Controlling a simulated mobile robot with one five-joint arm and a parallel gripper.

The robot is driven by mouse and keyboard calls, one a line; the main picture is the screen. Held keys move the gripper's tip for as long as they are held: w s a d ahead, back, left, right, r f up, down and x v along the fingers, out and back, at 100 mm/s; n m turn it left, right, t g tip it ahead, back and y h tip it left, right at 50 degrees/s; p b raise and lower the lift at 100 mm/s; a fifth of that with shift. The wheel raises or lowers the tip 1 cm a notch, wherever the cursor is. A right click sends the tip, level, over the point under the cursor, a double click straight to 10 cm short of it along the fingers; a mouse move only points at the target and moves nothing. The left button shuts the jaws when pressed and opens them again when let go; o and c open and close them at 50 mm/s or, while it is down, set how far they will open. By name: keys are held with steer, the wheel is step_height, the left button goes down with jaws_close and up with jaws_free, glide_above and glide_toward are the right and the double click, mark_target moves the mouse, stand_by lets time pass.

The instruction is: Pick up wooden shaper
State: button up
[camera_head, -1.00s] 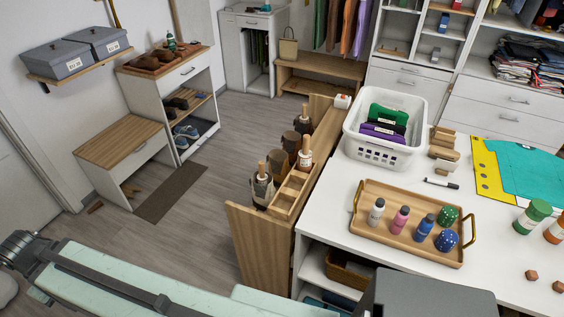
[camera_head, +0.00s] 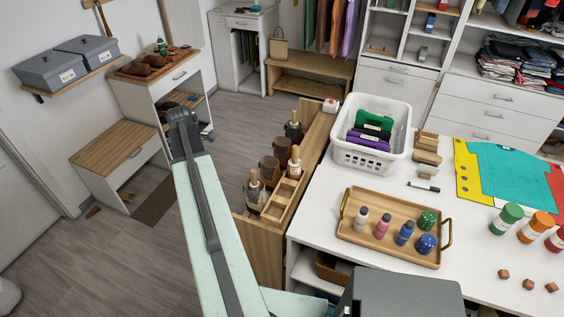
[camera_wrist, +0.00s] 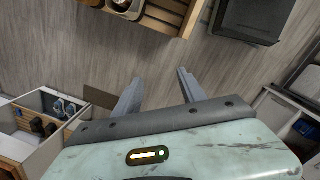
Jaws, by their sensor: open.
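My gripper (camera_wrist: 160,76) is open and empty in the wrist view, its two grey fingers apart over bare floor. In the head view my arm points up and away, and the fingers cannot be made out there. I cannot tell for sure which thing is the wooden shaper. Brown shoe-shaped pieces (camera_head: 140,66) lie on the shoe cabinet's top. Several light wooden pieces (camera_head: 427,148) lie on the white table beside the basket. A small wooden piece (camera_head: 93,212) lies on the floor near the bench.
The white table (camera_head: 330,240) holds a wooden tray (camera_head: 370,238), a white basket (camera_head: 362,158) and paint bottles. A wooden rack (camera_head: 277,205) with bottles stands along its left side. The bench (camera_head: 120,145) and shoe cabinet (camera_head: 165,85) stand at the left.

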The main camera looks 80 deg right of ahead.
steer(key=s+d+r+n+p, duration=0.1)
steer(key=s+d+r, duration=0.1)
steer(key=s+d, duration=0.55)
steer(key=s+d+r+p, duration=0.15)
steer(key=s+d, duration=0.35)
steer(key=s, duration=0.5)
steer(key=r+n+p, duration=0.1)
steer(key=r, duration=0.1)
glide_above(296, 153)
steer(key=shift+w+d+f+g, duration=0.2)
steer(key=shift+w+d+g, duration=0.05)
steer(key=shift+w+g, duration=0.15)
steer(key=f+b, duration=0.5)
steer(key=d+f+b, duration=0.1)
steer(key=f+b, duration=0.2)
steer(key=shift+s+f, duration=0.1)
steer(key=shift+s, duration=0.2)
steer(key=shift+r, duration=0.2)
steer(key=shift+c, duration=0.2)
jaws_close()
